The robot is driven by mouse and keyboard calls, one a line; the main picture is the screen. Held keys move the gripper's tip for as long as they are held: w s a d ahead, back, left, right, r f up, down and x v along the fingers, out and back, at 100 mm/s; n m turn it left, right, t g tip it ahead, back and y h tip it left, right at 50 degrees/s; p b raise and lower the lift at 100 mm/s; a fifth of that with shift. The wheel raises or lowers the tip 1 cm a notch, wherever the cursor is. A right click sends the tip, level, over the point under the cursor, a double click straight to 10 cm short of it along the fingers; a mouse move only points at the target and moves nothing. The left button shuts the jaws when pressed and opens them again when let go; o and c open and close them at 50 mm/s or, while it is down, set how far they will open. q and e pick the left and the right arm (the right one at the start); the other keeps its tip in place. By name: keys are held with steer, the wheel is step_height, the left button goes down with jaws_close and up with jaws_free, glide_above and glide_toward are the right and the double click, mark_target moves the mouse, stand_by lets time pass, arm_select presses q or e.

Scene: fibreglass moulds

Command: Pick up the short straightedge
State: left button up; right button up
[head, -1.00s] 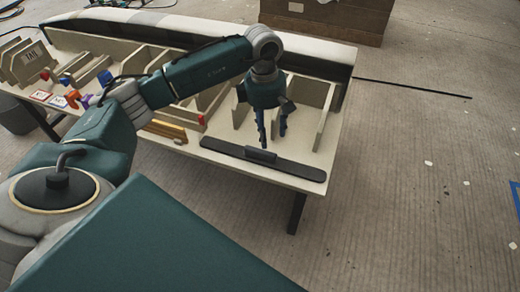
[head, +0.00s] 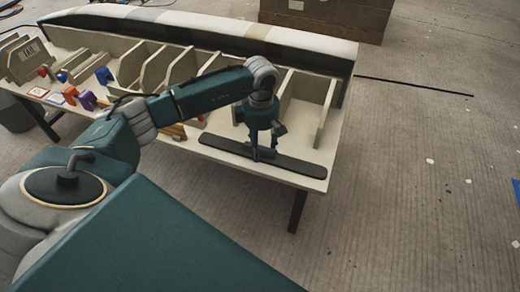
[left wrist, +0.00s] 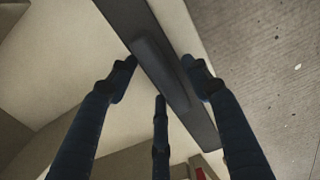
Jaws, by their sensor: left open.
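The short straightedge (head: 298,165) is a long dark bar with a raised grip along its middle. It lies flat near the front right edge of the table. My left gripper (head: 264,152) points down right over its middle, with its fingers open. In the left wrist view the bar (left wrist: 121,18) runs diagonally, and its raised grip (left wrist: 155,62) lies between the spread fingertips (left wrist: 160,72). I cannot tell whether any finger touches it. In the head view the gripper hides the grip. My right gripper is not in view.
The pale table (head: 310,178) carries upright divider panels (head: 327,112) behind the straightedge. A long dark-sided mould (head: 200,32) runs along the back. Floor to the right is mostly clear.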

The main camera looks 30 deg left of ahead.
arm_select(q)
steer(key=c, duration=1.2)
jaws_close()
steer(key=shift+r, duration=0.1)
